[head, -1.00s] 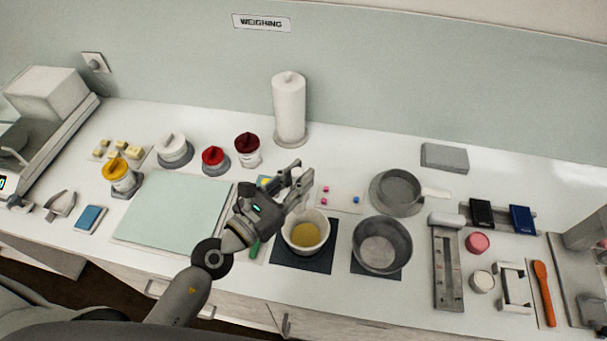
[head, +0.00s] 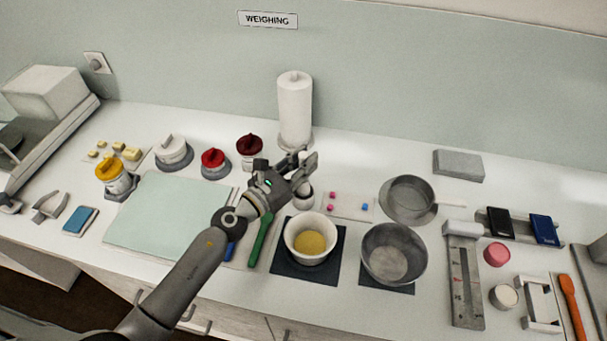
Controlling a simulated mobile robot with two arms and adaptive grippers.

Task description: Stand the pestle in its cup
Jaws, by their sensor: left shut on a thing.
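My left gripper (head: 303,166) is shut on the pestle, which is mostly hidden by the fingers. It is behind the white mortar (head: 291,235), which holds yellow material and stands on a dark mat. A small pale rounded piece (head: 303,194) shows just below the fingers, behind the mortar's rim. I cannot tell whether it is the pestle's end or its cup, nor whether the pestle touches a cup. My right gripper is not in view.
A grey metal pan (head: 370,262) stands right of the mortar. A green-handled tool (head: 262,238) lies to its left. A paper towel roll (head: 294,105) and a dark-red-lidded jar (head: 249,147) stand behind the gripper. A pale green board (head: 155,222) lies left.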

